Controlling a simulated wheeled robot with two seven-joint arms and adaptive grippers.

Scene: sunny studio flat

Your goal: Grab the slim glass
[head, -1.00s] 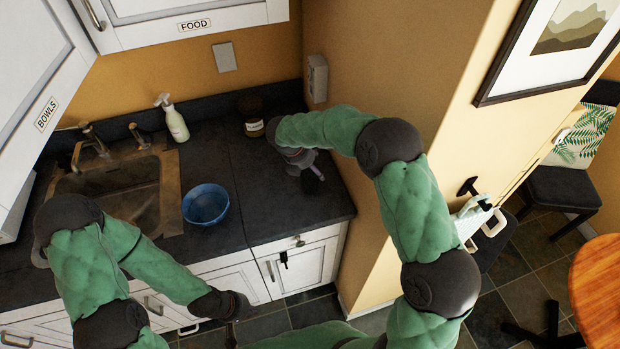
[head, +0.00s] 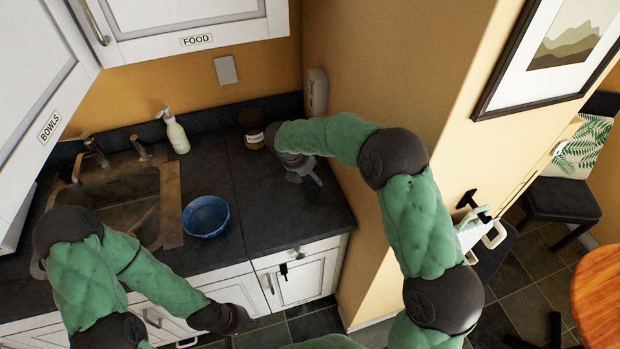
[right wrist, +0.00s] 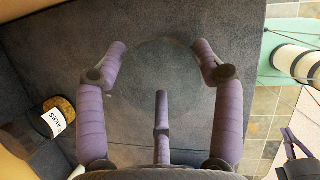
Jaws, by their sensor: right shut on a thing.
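The slim glass (right wrist: 160,68) is clear and shows only as a faint round outline between the purple fingers of my right gripper (right wrist: 160,50) in the right wrist view. The fingers are shut on it from both sides. In the head view my right gripper (head: 306,174) is low over the right end of the dark counter (head: 290,220), and the glass cannot be made out there. My left gripper (head: 240,322) hangs low in front of the cabinets; its fingers are too hidden to judge.
A dark jar with a pale label (head: 254,139) stands just left of my right gripper and shows in the right wrist view (right wrist: 58,118). A blue bowl (head: 206,216), a soap bottle (head: 176,133) and the sink (head: 120,195) are further left. A wall (head: 385,230) closes the right side.

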